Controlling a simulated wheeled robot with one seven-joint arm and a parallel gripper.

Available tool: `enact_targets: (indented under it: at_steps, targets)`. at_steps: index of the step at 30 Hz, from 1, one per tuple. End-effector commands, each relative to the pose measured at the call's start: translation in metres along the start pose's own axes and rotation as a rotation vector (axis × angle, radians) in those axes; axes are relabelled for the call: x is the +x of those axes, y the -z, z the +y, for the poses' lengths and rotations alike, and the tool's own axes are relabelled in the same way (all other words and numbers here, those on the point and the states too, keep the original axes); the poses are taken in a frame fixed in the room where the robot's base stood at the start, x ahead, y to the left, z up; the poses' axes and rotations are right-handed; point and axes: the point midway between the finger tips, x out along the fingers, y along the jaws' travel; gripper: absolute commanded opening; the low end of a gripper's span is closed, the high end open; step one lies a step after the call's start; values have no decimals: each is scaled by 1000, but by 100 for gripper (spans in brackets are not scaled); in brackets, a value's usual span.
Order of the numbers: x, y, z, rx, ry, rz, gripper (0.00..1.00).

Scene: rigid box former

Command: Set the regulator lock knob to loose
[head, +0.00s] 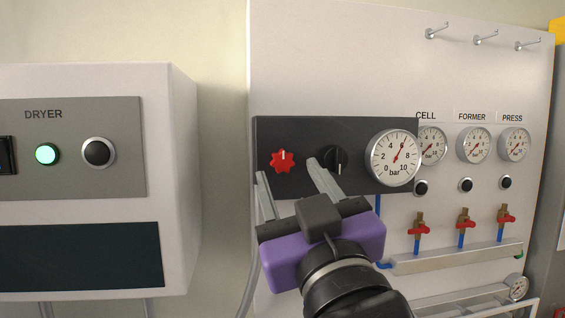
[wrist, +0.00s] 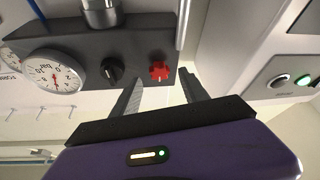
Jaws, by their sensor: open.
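A red lobed knob (head: 283,161) with a white mark pointing up sits at the left of a dark panel (head: 308,133). No lettering shows to tell which is the lock knob. My gripper (head: 288,170), purple with grey fingers, is open and empty in front of the panel. In the wrist view the red knob (wrist: 159,71) appears in the gap between the fingertips, with the black knob (wrist: 112,71) left of them. Contact cannot be told.
The large gauge (head: 394,158) stands out right of the knobs. Small gauges, black buttons and red-handled valves (head: 465,224) lie further right. The dryer box (head: 184,180) stands to the left, across a gap. Hooks (head: 485,38) are above.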

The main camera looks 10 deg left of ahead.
Motion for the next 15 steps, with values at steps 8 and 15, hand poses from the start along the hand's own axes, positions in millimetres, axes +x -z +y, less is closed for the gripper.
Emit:
enact_targets:
  at_steps: [8, 15]
  targets:
    - [32, 1, 0, -1, 0, 1, 52]
    - [37, 0, 0, 0, 0, 1, 52]
